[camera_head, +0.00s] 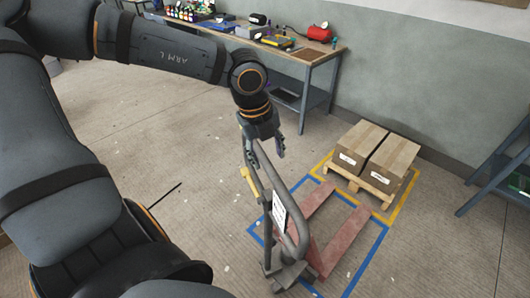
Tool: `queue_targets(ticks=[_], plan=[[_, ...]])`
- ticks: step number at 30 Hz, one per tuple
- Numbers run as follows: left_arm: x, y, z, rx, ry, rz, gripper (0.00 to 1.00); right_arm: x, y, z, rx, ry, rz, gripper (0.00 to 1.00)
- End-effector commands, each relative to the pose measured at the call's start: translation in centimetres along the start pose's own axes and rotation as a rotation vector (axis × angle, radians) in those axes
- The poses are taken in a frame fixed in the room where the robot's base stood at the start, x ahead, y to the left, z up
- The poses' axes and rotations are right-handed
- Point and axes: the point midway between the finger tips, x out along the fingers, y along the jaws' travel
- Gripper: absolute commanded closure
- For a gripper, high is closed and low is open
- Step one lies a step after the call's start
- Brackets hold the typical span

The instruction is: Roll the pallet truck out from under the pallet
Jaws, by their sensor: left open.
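The pallet truck has red forks (342,240) and a grey looped handle (297,232) with a white label. It stands in a blue taped outline on the floor. The wooden pallet (362,184) carries two cardboard boxes (374,152) inside a yellow taped outline. The forks point toward the pallet; their far ends show close to its near edge, and most of their length is in the open. My left gripper (267,157) is open, pointing down at the top of the handle; I cannot tell whether it touches. My right gripper is out of view.
A workbench (300,58) with tools and a red tank (319,33) stands along the back wall. A blue-framed rack (500,168) is at the right edge. The floor left of the truck is mostly clear, with a thin dark rod-like shape (163,196).

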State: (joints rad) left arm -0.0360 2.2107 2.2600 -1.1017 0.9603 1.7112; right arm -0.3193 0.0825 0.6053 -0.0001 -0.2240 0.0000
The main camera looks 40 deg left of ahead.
Motion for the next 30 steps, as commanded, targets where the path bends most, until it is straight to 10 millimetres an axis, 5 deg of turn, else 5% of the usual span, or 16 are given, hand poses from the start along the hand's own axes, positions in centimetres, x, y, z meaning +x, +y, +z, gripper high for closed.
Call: queue_targets(ticks=[1, 4, 8, 10, 17, 27, 30], plan=[[1.4, 0.2, 0.0, -0.001, -0.005, -0.003, 0.49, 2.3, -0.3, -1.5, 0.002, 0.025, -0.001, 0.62], [2.6, 0.2, 0.0, -0.002, -0.003, -0.001, 0.49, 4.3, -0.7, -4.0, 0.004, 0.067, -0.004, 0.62], [4.3, 0.2, 0.0, -0.001, -0.004, -0.002, 0.49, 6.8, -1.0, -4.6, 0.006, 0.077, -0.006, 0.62], [4.5, 0.0, -0.1, -0.001, 0.004, 0.003, 0.49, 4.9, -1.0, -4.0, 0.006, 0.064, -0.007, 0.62], [7.6, 0.0, -0.1, -0.001, 0.001, 0.0, 0.49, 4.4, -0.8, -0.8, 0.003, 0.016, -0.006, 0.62], [8.2, 0.0, -0.1, -0.001, 0.002, -0.004, 0.49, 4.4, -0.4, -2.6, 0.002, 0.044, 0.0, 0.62], [8.2, 0.0, -0.1, -0.001, 0.002, -0.004, 0.61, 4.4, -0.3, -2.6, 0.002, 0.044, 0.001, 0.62]])
